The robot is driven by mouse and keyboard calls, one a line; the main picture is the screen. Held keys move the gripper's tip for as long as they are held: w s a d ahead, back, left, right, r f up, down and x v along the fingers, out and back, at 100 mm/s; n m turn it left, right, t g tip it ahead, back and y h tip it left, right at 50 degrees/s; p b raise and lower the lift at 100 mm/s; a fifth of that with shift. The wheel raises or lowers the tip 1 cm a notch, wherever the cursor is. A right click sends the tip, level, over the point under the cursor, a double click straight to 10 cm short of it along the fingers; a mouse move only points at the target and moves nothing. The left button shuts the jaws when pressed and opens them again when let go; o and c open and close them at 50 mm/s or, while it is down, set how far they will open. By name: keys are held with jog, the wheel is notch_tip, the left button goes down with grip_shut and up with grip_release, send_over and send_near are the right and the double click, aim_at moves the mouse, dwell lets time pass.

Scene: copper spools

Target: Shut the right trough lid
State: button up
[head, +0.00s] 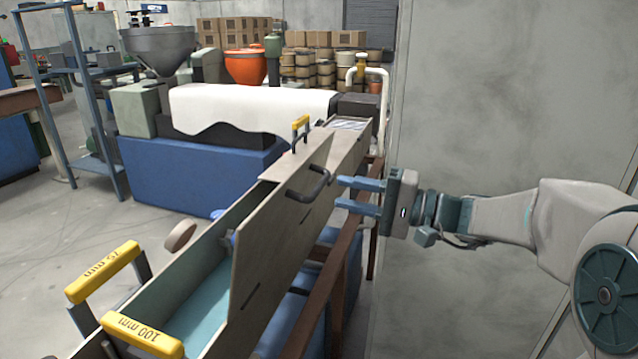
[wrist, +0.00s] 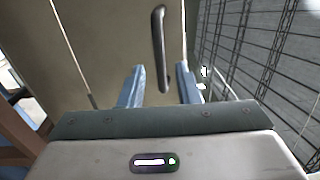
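The right trough lid (head: 262,238) is a beige panel standing steeply tilted open along the right side of the long trough (head: 140,296). Left of it the trough's interior shows, with pale blue liquid or lining. A dark bar handle (head: 322,186) is fixed on the lid's outer face, towards its upper far corner. My gripper (head: 340,193) is open and empty, just right of the handle, its fingers pointing left at it. In the wrist view the handle (wrist: 160,45) lies between the two fingertips (wrist: 159,70) as seen; whether it is inside their reach I cannot tell.
Yellow grips marked 75 mm (head: 103,271) and 100 mm (head: 142,334) stand at the trough's near end. Another yellow handle (head: 301,123) stands farther back. A brown rail (head: 340,262) runs below my gripper. A grey wall (head: 480,120) is close on the right.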

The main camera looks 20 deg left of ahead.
aim_at(319, 183)
jog(key=a, duration=0.6)
jog(key=shift+w+a+r+p, duration=0.1)
jog(key=shift+w+a+p, duration=0.1)
jog(key=shift+p, duration=0.2)
jog(key=shift+c, duration=0.3)
jog(key=shift+d, duration=0.1)
grip_shut()
